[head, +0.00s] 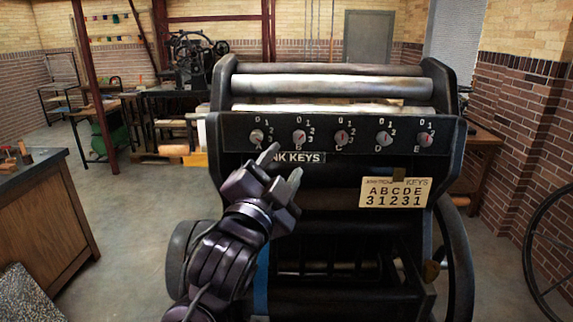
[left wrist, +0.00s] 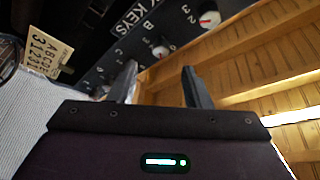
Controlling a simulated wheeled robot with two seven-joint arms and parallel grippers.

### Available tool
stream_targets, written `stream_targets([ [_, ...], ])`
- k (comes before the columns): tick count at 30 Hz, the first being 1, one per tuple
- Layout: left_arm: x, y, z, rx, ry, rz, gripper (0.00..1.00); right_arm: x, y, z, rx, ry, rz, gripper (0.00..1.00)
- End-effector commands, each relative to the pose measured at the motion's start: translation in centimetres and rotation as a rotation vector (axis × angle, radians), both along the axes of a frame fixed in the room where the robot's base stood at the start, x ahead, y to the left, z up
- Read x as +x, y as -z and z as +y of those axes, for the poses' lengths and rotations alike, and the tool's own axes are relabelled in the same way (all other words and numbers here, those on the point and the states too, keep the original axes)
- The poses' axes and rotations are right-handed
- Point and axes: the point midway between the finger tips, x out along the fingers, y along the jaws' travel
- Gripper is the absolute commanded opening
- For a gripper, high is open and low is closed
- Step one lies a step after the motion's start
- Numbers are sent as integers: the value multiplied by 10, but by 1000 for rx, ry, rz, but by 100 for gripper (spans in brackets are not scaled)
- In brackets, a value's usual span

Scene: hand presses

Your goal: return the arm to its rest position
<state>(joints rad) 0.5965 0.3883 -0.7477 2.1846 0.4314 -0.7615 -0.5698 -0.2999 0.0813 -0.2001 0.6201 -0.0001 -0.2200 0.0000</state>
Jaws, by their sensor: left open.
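My left gripper (head: 283,163) is in front of the black press, just below the left part of its ink key panel (head: 235,132). In the left wrist view the two fingers of this gripper (left wrist: 161,76) stand apart with nothing between them. Several round knobs sit in a row on the panel, lettered A to E; the A knob (head: 257,136) is nearest the gripper with the B knob (head: 299,137). The pointer settings are too small to read surely. The gripper hides part of the "INK KEYS" label (head: 305,157). My right gripper is in neither view.
A card (head: 394,192) reading "ABCDE 31231" hangs on the press front. Metal rollers (head: 333,86) lie above the panel. A wooden cabinet (head: 60,215) stands at left, a large wheel (head: 550,235) at right. Open floor (head: 140,215) lies between cabinet and press.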

Motion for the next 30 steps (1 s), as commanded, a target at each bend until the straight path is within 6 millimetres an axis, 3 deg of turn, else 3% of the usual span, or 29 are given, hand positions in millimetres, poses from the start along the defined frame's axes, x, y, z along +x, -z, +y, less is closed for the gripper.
stream_targets([
  [8,0,2,1,-3,0,8,44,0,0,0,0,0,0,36],
  [11,0,19,5,-26,-3,71,44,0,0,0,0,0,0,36],
  [14,-1,58,15,-81,-14,217,44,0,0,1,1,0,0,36],
  [20,-29,174,54,-237,-102,643,44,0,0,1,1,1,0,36],
  [24,-71,253,86,-331,-213,935,44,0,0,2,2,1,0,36],
  [30,-137,326,123,-409,-379,1234,44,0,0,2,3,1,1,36],
])
